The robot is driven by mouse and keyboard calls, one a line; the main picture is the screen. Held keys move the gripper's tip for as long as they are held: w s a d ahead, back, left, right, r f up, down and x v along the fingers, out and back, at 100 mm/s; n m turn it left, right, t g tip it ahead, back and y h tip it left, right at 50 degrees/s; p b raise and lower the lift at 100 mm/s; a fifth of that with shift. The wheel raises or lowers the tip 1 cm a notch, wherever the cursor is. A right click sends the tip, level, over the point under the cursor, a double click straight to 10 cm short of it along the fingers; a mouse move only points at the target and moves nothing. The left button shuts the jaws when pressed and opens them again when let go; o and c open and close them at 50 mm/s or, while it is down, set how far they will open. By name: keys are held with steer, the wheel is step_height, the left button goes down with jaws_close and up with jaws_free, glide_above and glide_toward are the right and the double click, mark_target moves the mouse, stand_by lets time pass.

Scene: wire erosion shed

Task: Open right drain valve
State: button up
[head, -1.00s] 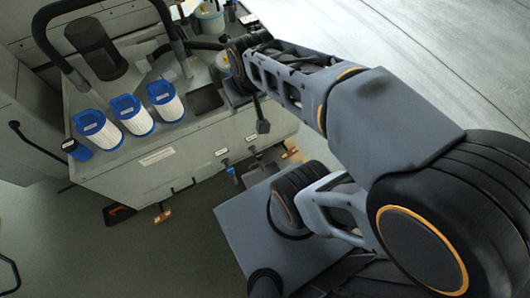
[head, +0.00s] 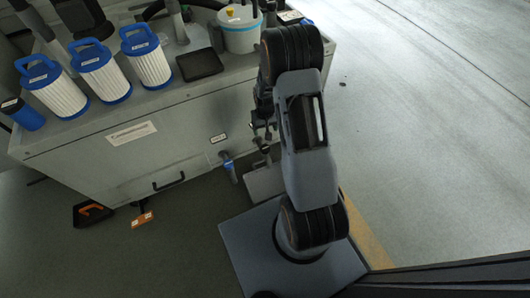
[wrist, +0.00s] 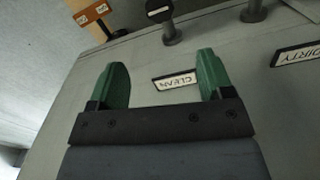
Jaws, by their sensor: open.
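My gripper (wrist: 163,85) is open and empty in the wrist view, with two green fingers facing the grey front panel. A label reading CLEAN (wrist: 175,81) shows upside down between the fingers. Beyond it, a dark round fitting with a white label (wrist: 160,11) stands on a short stem; I cannot tell whether it is a valve. In the head view my gripper (head: 262,130) is by the panel's right part. A drain valve with a blue part (head: 229,168) hangs left of it, under a small label. Any right valve is largely hidden behind my arm.
Another label, DIRTY (wrist: 297,53), is at the wrist view's right. Filter cartridges (head: 100,70), a black tray (head: 200,64) and a white bucket (head: 240,38) stand on the grey cabinet (head: 85,150). An orange-tagged part (head: 142,219) is low in front.

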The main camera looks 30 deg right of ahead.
mark_target(265, 148)
step_height(265, 148, down, 14)
steer(key=b, duration=0.5)
steer(key=shift+f, duration=0.15)
steer(key=shift+c, duration=0.2)
steer(key=c, duration=0.9)
